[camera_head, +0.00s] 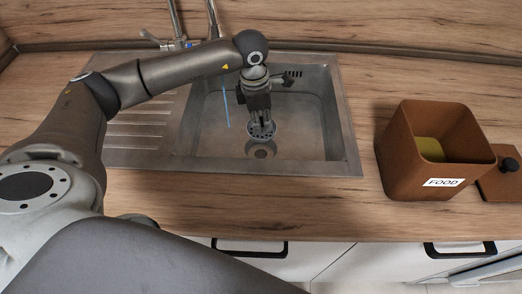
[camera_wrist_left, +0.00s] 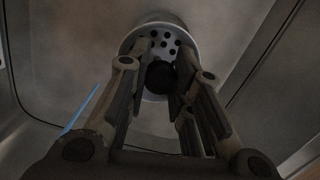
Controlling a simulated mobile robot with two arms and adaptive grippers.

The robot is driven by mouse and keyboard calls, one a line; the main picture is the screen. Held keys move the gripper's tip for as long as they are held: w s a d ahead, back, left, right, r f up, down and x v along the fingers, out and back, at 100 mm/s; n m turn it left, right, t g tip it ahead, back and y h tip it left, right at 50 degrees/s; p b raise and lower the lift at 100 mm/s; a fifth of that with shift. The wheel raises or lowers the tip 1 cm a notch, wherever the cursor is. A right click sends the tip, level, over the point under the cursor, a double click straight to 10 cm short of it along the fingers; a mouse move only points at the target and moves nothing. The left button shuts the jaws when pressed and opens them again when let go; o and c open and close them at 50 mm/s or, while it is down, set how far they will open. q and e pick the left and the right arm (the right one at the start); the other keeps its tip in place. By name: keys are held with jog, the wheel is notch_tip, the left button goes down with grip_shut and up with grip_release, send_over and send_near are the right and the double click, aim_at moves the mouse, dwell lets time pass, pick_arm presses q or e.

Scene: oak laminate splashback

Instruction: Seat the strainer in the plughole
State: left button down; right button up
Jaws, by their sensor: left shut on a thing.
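The strainer (camera_head: 261,134) is a small round metal disc with holes. It also shows in the left wrist view (camera_wrist_left: 163,40), with a dark knob between the fingers. My left gripper (camera_head: 262,122) points down into the sink and is shut on the strainer by its knob. The plughole (camera_head: 261,150) is a round metal ring in the sink floor, just below and in front of the strainer in the head view. The strainer appears held above the sink floor, apart from the plughole. In the left wrist view the strainer covers part of a round rim behind it. My right gripper is not in view.
The steel sink (camera_head: 320,148) has walls around the gripper and a ribbed drainer on its left. A tap (camera_head: 213,18) stands behind. A thin blue strip (camera_head: 226,108) shows left of the gripper. A brown FOOD box (camera_head: 400,150) and its lid (camera_head: 500,184) stand right.

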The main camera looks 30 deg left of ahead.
pick_arm(q)
jog(key=shift+f, duration=0.25)
notch_tip(320, 180, down, 9)
jog(key=shift+f+p, duration=0.1)
jog(key=shift+p, duration=0.65)
jog(key=shift+f, duration=0.2)
jog(key=shift+f, duration=0.2)
jog(key=c, duration=1.3)
grip_release()
jog(key=shift+r, duration=0.1)
